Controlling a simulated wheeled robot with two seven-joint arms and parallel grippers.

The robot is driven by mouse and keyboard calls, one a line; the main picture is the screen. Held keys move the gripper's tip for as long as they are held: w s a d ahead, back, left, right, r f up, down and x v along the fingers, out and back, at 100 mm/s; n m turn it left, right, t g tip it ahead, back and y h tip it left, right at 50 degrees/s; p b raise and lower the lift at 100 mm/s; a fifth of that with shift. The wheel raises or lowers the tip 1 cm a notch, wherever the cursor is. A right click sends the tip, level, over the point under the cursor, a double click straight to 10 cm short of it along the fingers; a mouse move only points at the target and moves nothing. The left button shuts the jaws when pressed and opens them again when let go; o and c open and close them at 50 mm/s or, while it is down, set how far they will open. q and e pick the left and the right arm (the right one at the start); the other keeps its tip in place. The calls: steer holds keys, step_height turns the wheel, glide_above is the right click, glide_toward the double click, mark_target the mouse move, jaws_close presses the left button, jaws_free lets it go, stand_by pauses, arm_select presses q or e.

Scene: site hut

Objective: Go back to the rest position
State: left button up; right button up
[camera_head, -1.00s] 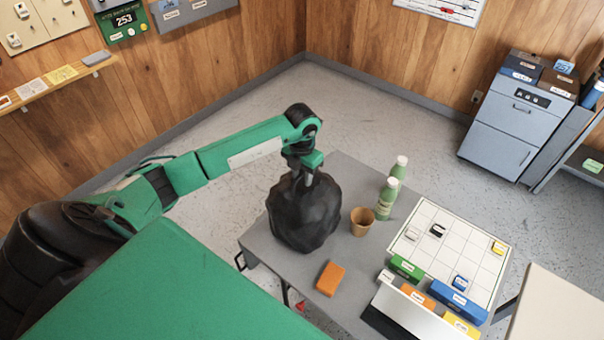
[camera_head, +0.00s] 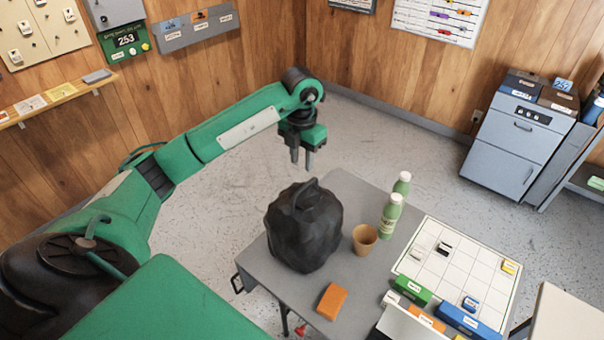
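My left gripper (camera_head: 302,160) hangs with its fingers pointing down, above and behind the black bag (camera_head: 304,232). Its two fingers are apart with a narrow gap, and nothing is between them. The lumpy black bag stands upright on the grey table (camera_head: 262,282), with a knotted top, and is clear of the gripper. My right gripper is not in view.
A paper cup (camera_head: 364,238), two green bottles (camera_head: 390,216), an orange block (camera_head: 331,301) and a white grid board (camera_head: 460,262) with small labelled blocks are on the table. A grey cabinet (camera_head: 510,145) stands at the back right. Floor behind the table is clear.

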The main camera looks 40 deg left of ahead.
arm_select(q)
steer(key=shift+r, duration=0.4)
